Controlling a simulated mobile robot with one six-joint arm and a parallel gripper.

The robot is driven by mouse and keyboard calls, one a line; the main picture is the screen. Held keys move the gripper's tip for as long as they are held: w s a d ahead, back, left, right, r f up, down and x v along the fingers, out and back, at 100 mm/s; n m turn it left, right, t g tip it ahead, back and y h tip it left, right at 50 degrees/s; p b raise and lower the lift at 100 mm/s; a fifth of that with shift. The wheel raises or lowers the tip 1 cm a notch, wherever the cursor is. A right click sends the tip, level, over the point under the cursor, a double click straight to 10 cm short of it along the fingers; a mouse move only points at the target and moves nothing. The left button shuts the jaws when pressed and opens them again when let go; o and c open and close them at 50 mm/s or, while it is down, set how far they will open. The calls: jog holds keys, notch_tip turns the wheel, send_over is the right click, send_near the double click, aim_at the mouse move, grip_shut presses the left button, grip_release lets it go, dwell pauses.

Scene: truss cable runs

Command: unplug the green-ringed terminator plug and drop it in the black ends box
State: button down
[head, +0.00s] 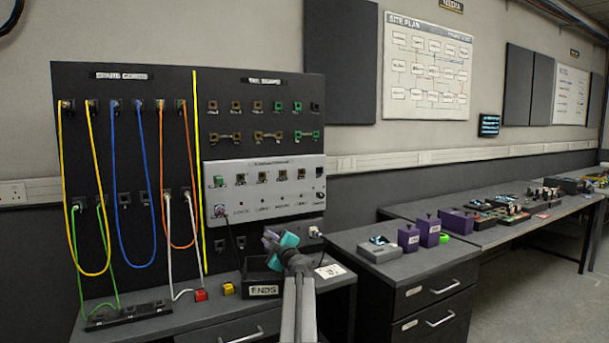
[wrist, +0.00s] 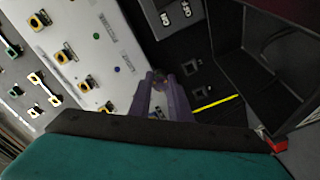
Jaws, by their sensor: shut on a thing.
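My gripper (head: 268,237), with a teal body, is in front of the lower board, above the black ends box (head: 263,291). In the wrist view its two purple fingers (wrist: 161,85) are shut on a small piece, likely the terminator plug. The piece is mostly hidden between the fingers, and I cannot make out a green ring on it. The ends box stands open on the bench with a white ENDS label; its dark inside (wrist: 285,55) seems to show at the right of the wrist view. A green piece (head: 219,181) sits at the panel's left; whether it is a plug or a jack is unclear.
The pale jack panel (head: 265,195) is behind the gripper, with a dark corded plug (head: 220,211) at its left. Coloured cords hang on the left board. A red block (head: 201,295) and a yellow block (head: 228,289) lie left of the box. Purple boxes (head: 408,238) stand to the right.

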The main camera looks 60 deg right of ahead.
jog(key=shift+f, duration=0.15)
jog(key=shift+f+b, duration=0.4)
jog(key=shift+f, duration=2.45)
jog(key=c, duration=1.6)
grip_release()
jog(key=shift+o, duration=0.2)
jog(key=shift+s, duration=0.1)
jog(key=b+v, duration=0.2)
jog(key=v, duration=1.1)
jog(key=shift+s+a+b, duration=0.25)
jog(key=shift+s+b, duration=0.05)
